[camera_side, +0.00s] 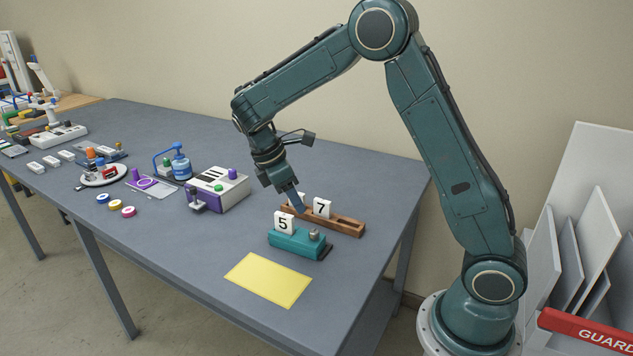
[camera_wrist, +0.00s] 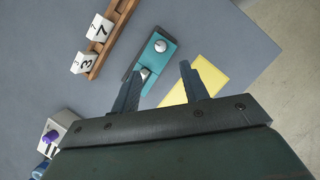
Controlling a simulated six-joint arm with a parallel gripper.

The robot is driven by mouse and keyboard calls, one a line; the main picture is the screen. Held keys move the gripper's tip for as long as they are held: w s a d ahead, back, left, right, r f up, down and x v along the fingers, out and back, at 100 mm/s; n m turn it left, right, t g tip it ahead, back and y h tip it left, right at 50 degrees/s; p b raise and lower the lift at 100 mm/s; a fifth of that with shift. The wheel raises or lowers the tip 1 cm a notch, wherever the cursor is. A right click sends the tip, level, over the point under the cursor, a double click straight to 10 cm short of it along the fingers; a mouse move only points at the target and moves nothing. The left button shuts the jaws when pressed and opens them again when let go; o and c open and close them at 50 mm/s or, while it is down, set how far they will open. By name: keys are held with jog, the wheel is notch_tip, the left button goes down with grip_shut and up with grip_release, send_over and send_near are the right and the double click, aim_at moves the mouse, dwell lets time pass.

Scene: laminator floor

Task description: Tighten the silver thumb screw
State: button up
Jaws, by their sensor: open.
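The silver thumb screw (camera_side: 314,235) stands on the right end of a teal block (camera_side: 288,244). It also shows in the wrist view (camera_wrist: 160,46) as a round knob, clear of my fingers. A white cube marked 5 (camera_side: 284,222) sits at the block's left end; in the wrist view my left finger partly covers that end. My gripper (camera_side: 297,206) points down above and behind the block, near the 5 cube. Its two fingers are apart in the wrist view (camera_wrist: 160,72), with nothing visibly held between them. The screw's thread is hidden.
A wooden rack (camera_side: 347,224) behind the block holds cubes marked 7 (camera_side: 321,208) and 3 (camera_wrist: 80,63). A yellow sheet (camera_side: 268,279) lies in front. A white and purple device (camera_side: 218,190) stands to the left. The table's right end is clear.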

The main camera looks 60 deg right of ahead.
aim_at(313, 231)
jog(key=x, duration=1)
grip_shut()
